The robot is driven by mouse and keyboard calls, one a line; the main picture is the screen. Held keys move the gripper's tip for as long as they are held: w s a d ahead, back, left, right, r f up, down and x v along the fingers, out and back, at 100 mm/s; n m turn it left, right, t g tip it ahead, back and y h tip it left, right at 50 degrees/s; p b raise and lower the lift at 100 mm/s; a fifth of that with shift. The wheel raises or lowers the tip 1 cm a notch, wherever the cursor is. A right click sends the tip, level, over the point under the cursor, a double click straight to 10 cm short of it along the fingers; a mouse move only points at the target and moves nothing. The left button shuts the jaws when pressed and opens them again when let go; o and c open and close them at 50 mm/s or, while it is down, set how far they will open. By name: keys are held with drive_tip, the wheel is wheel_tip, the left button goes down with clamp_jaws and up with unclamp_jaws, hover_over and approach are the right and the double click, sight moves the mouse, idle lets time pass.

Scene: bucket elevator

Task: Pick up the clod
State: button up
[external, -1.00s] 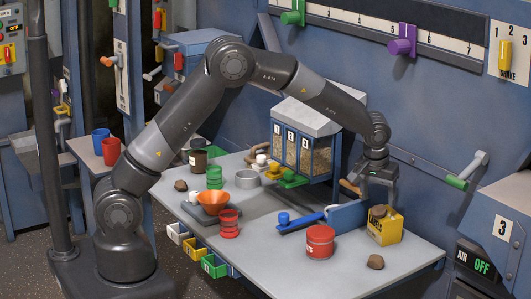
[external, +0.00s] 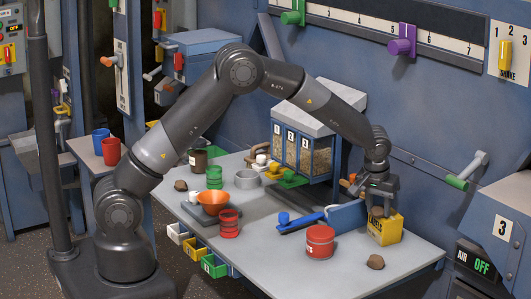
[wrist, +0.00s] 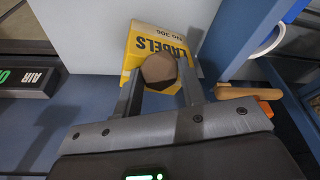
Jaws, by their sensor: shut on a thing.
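The brown clod (external: 377,212) sits on top of the yellow labels box (external: 385,231) at the right of the table in the external view. In the wrist view the clod (wrist: 160,70) is between the two fingers, with the box (wrist: 142,42) behind it. My gripper (external: 378,207) points down over the box and is shut on the clod. In the external view the fingers partly hide the clod. I cannot tell whether the clod still touches the box.
A blue bin (external: 346,215) stands close to the left of the box. A red tin (external: 320,241) and another brown clod (external: 376,262) lie nearer the front. A wooden handle (wrist: 250,91) shows right of the fingers. The table's front right is mostly clear.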

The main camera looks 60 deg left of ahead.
drive_tip(key=shift+c, duration=1.1)
drive_tip(key=shift+r, duration=0.55)
drive_tip(key=v, duration=0.3)
drive_tip(key=shift+w+d+r, duration=0.1)
drive_tip(key=shift+d+r, duration=0.15)
drive_tip(key=shift+r, duration=0.15)
drive_tip(key=s+d+r, duration=0.6)
drive_tip(key=s+d, duration=0.1)
hover_over(381, 208)
drive_tip(key=w, duration=0.2)
drive_tip(key=x, duration=0.3)
drive_tip(key=s+x, duration=0.1)
drive_tip(key=x, duration=0.2)
drive_tip(key=shift+s+d+f, duration=0.15)
drive_tip(key=shift+s+f, duration=0.05)
drive_tip(key=shift+f, duration=2.15)
drive_tip(key=shift+f, duration=0.1)
